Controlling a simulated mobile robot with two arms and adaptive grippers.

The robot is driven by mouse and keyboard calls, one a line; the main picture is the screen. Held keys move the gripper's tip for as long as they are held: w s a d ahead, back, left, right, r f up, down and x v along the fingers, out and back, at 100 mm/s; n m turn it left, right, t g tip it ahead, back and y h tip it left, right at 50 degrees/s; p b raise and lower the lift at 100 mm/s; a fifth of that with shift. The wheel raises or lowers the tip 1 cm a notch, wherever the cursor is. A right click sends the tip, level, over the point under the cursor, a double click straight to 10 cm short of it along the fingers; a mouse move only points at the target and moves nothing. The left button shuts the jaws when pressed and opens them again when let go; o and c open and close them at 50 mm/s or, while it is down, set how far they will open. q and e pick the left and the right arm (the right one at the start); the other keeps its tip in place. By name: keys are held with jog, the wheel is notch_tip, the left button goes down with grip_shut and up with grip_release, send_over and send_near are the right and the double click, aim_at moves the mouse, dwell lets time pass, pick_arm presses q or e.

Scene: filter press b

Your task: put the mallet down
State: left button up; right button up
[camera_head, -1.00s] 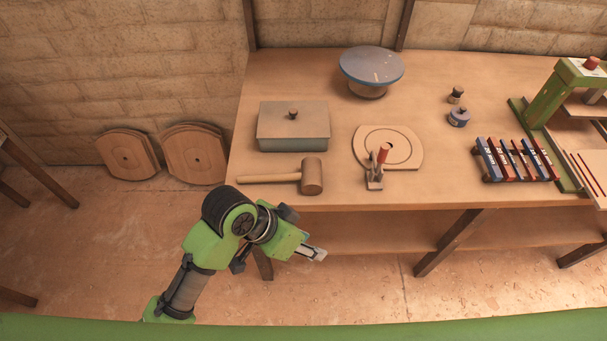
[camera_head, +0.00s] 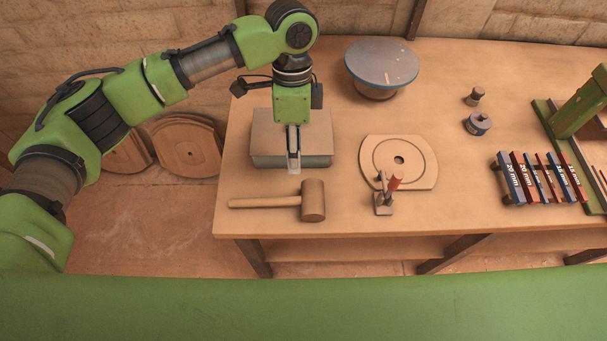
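The wooden mallet (camera_head: 312,201) lies on its side on the workbench (camera_head: 450,218), near the front edge, with its handle pointing left. My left gripper (camera_head: 294,168) points down just behind the mallet, in front of the grey lidded box (camera_head: 261,150) in the picture. It is apart from the mallet and nothing shows in its fingers. Its fingers look close together from this side, so their opening is unclear. They hide part of the box and its knob. My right gripper is out of view.
Right of the mallet stand a red-handled toggle clamp (camera_head: 383,203) and a round-ringed wooden plate (camera_head: 425,170). A blue-topped turntable (camera_head: 385,62) is at the back. Labelled bars (camera_head: 530,180) lie at the right, by a green press (camera_head: 582,108). Bench space between plate and bars is clear.

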pick_arm(q)
jog(key=p, duration=0.1)
send_over(295, 198)
jog(key=w, duration=0.1)
jog(key=w+x, duration=0.1)
jog(key=x, duration=0.6)
jog(key=p+x, duration=0.1)
jog(key=shift+w+f, duration=0.2)
jog(key=shift+f, duration=0.25)
jog(key=p+x, duration=0.1)
jog(key=x, duration=0.2)
jog(key=shift+f, duration=0.25)
jog(key=shift+s+f, duration=0.1)
jog(key=shift+f, duration=0.1)
jog(key=c, duration=0.9)
grip_shut()
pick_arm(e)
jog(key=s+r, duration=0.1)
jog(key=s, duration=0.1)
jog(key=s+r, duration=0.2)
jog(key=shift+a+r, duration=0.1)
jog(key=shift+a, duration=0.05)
